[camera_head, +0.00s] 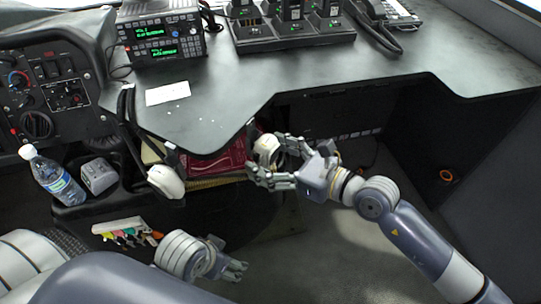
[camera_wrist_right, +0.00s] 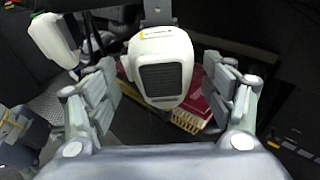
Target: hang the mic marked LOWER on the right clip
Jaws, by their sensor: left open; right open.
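A white mic with a dark grille (camera_wrist_right: 160,75) is between the spread fingers of my right gripper (camera_head: 268,164). The fingers look apart from its sides. In the head view this mic (camera_head: 265,145) is just under the desk edge, partly behind the gripper. A grey clip (camera_wrist_right: 157,12) is right above it; I cannot tell whether the mic hangs on it. A second white mic (camera_head: 167,182) is farther left under the edge, and it also shows in the right wrist view (camera_wrist_right: 50,38). No marking is legible. My left gripper (camera_head: 240,268) is low, open and empty.
The dark desk (camera_head: 300,80) carries a radio (camera_head: 160,40) and a charger rack (camera_head: 290,35). A dark red binder (camera_head: 212,163) is under the desk edge behind the mics. A water bottle (camera_head: 55,180) and coloured markers (camera_head: 127,234) are at left.

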